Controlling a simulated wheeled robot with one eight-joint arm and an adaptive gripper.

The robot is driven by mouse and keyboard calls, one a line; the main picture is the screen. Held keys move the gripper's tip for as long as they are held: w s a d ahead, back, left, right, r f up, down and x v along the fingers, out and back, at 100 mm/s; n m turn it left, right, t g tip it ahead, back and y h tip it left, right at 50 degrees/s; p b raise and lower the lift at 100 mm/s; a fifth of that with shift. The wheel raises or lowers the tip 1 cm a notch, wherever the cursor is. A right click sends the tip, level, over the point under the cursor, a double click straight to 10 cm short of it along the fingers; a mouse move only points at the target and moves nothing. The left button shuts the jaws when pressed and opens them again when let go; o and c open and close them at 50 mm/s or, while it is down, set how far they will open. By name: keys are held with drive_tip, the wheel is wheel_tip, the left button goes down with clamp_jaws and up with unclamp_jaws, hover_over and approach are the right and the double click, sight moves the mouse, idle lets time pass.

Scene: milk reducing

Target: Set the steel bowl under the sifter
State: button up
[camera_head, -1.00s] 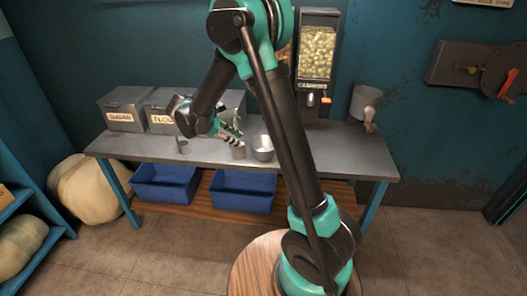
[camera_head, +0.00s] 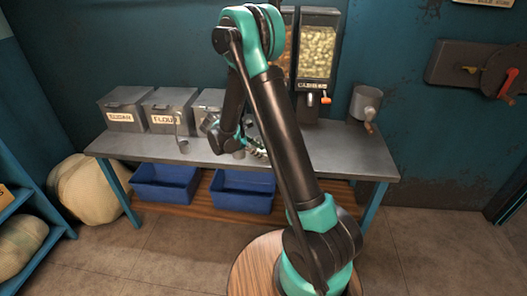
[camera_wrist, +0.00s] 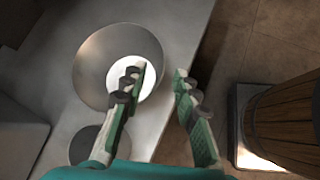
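The steel bowl (camera_wrist: 92,62) sits on the table in the wrist view, with a bright white patch at its bottom. My gripper (camera_wrist: 160,72) is open and empty. Its left finger reaches over the inside of the bowl and its right finger is outside, so the bowl's rim lies between them in the picture. I cannot tell how high the fingertips are or whether they touch. In the head view my gripper (camera_head: 258,151) is at the table's front edge and my arm hides the bowl. A metal cylinder with a crank handle, likely the sifter (camera_head: 364,101), is at the table's back right.
A dark round cup (camera_wrist: 84,146) stands beside the bowl. A long-handled scoop (camera_head: 183,146) is farther left on the table (camera_head: 335,160). Sugar (camera_head: 122,110) and flour (camera_head: 166,110) bins and the cashew dispenser (camera_head: 316,60) line the back. The table's right part is clear.

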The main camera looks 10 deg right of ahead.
drive_tip(key=shift+x, duration=1.5)
clamp_jaws()
